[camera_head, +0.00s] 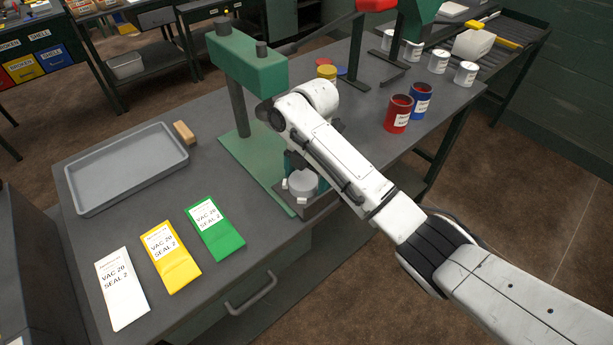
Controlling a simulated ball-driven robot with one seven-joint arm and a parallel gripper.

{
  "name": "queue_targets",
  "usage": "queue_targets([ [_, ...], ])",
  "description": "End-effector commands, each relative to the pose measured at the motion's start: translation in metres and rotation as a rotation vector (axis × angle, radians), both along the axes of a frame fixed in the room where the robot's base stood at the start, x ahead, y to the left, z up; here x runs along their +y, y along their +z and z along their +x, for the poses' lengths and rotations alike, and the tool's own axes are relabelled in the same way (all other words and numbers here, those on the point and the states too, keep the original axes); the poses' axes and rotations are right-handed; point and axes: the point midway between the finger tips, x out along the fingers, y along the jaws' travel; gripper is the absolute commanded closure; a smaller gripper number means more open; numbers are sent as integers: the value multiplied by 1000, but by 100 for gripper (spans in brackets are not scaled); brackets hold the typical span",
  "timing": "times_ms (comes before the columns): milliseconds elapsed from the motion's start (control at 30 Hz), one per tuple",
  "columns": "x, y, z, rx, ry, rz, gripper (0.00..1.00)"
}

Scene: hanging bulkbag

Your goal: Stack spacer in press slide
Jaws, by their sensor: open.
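The green press (247,66) stands on the grey bench, its green base (240,158) reaching toward the front edge. At the front of the base is the dark press slide (318,209). A light grey round piece (303,179), which looks like the spacer, sits at the slide; whether it rests on another part is hidden. My gripper (293,192) is mostly hidden behind my white arm. Small pale tips that look like its open fingers show beside the round piece. I cannot tell whether they touch it.
A grey tray (72,192) and a wooden block (184,132) lie at left. White (121,288), yellow (171,258) and green (215,227) packets lie in front. Red (398,114) and blue (421,101) cans and a yellow-topped can (326,73) stand beyond my arm.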

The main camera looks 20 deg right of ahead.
Motion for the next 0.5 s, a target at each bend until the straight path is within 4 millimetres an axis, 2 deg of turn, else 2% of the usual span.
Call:
queue_targets([
  [267,2,7,0,-1,5,2,0],
  [367,1,16,1,-3,5,2,0],
  [500,-2,43,3,-5,3,3,0],
])
